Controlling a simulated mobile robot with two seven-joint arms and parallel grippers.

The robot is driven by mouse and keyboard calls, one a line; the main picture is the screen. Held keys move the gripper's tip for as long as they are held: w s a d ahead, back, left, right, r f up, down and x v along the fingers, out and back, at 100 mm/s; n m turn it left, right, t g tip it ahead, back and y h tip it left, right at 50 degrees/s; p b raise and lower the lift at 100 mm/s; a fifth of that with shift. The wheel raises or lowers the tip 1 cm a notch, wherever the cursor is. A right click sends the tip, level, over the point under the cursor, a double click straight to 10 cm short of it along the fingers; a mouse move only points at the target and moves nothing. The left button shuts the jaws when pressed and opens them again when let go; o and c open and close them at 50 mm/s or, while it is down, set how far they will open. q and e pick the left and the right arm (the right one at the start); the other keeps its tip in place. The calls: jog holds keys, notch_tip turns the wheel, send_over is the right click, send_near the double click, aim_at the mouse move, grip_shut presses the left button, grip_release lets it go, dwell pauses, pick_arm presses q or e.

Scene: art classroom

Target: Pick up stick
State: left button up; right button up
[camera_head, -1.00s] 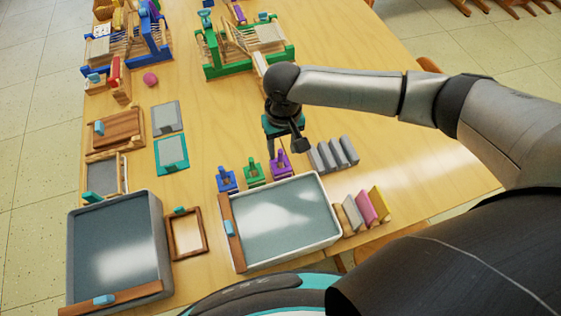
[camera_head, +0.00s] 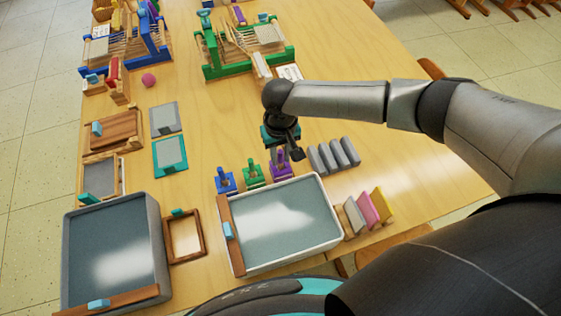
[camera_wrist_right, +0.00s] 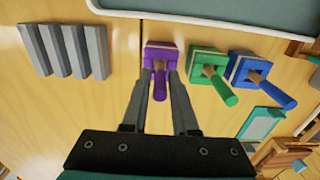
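A purple block with an upright purple stick-like handle (camera_wrist_right: 160,84) stands on the table; its base (camera_head: 281,171) shows in the head view. My right gripper (camera_wrist_right: 160,78) is open, with one finger on each side of the purple handle in the right wrist view. I cannot tell whether the fingers touch it. In the head view the right gripper (camera_head: 279,157) hangs over the purple block and hides part of its handle. Several grey stick-like bars (camera_head: 333,156) stand in a row just right of it. My left gripper is not in view.
A green-handled block (camera_head: 253,173) and a blue-handled block (camera_head: 226,182) stand to the left. A white-rimmed tray (camera_head: 336,238) lies close in front. A green wooden loom (camera_head: 215,72) stands behind.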

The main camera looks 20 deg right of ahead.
grip_shut()
jog(key=shift+r, duration=0.1)
dwell(0.3)
